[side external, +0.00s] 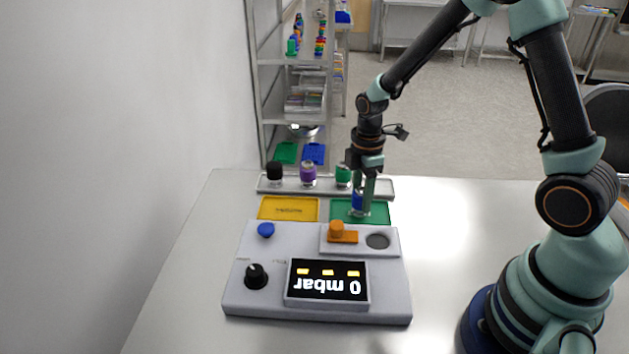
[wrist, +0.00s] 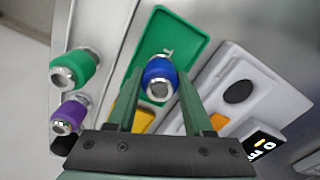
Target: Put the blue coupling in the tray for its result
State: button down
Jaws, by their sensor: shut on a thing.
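The blue coupling (side external: 357,200) with metal ends is between the fingers of my gripper (side external: 363,196), which is shut on it. In the wrist view the blue coupling (wrist: 160,79) sits upright between the two green fingers (wrist: 160,84). It is at the green tray (side external: 380,211); in the wrist view the green tray (wrist: 184,28) lies behind and below it. I cannot tell whether the coupling touches the tray floor. The yellow tray (side external: 289,208) lies to the left, empty apart from a label.
A rack (side external: 328,184) behind the trays holds black (side external: 274,172), purple (side external: 308,173) and green (side external: 343,176) couplings. The grey test device (side external: 270,305) in front has a blue button, a black knob, an orange part and a display reading 0 mbar.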

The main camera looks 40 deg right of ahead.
aim_at(362, 189)
jog(key=shift+f, duration=0.1)
jog(key=shift+c, duration=1.5)
grip_release()
notch_tip(362, 189, up, 12)
jog(key=s+a+r+m+t, duration=0.3)
jog(key=s+r+m+t, duration=0.2)
jog(key=s+r+m, duration=0.4)
jog(key=shift+s+a+r+m+t, duration=0.3)
jog(key=shift+s+r+m, duration=0.15)
jog(key=shift+m, duration=1.85)
